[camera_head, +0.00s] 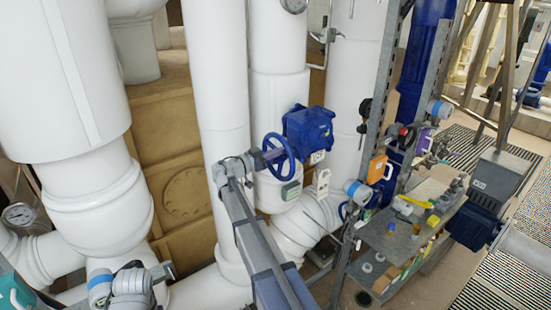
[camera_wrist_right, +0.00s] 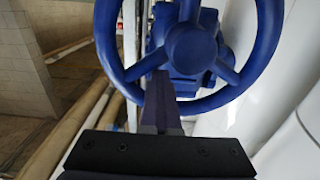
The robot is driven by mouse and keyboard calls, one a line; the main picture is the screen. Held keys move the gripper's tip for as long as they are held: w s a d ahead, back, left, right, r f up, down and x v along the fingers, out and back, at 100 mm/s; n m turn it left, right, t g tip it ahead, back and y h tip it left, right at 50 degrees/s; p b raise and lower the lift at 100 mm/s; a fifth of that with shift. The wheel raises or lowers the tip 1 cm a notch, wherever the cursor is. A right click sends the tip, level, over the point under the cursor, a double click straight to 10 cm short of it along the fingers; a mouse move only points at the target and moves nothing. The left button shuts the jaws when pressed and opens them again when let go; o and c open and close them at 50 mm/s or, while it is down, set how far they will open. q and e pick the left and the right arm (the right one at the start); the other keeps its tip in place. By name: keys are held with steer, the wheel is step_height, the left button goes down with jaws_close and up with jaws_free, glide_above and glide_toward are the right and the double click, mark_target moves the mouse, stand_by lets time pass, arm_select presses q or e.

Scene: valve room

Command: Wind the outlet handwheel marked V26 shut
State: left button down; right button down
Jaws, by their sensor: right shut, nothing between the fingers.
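The handwheel (camera_head: 279,157) is blue and spoked, on a blue gearbox (camera_head: 308,128) at the middle of the head view. In the right wrist view the handwheel (camera_wrist_right: 193,50) fills the top, hub and spokes showing. My right gripper (camera_head: 264,159) is at the near face of the wheel, shut and empty. In the wrist view its fingers (camera_wrist_right: 160,82) point in at the lower part of the wheel, below the hub, and hide some of the rim. Whether they touch the rim or a spoke, I cannot tell. A pale tag (camera_head: 317,157) hangs by the gearbox; its marking is unreadable. I cannot make out my left gripper.
Thick white pipes (camera_head: 216,70) stand behind and left of the wheel. A grey shelf (camera_head: 395,240) with small parts stands right of it, beside a metal post. A grey fitting (camera_head: 135,287) shows at the lower left. Grated floor (camera_head: 520,245) lies at the right.

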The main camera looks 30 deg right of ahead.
steer(key=shift+s, duration=0.15)
steer(key=shift+s+f+b, duration=0.55)
steer(key=shift+f+b, duration=0.05)
steer(key=shift+r, duration=0.1)
steer(key=shift+s, duration=0.1)
steer(key=shift+s+f+b, duration=0.25)
steer(key=shift+f+b, duration=0.35)
steer(key=shift+f, duration=0.1)
steer(key=p, duration=0.2)
glide_toward(283, 160)
steer(key=shift+s+a+r, duration=0.25)
steer(key=shift+a+r, duration=0.7)
steer(key=shift+s+a+r, duration=0.25)
steer(key=shift+a+r, duration=0.65)
steer(key=shift+r, duration=0.05)
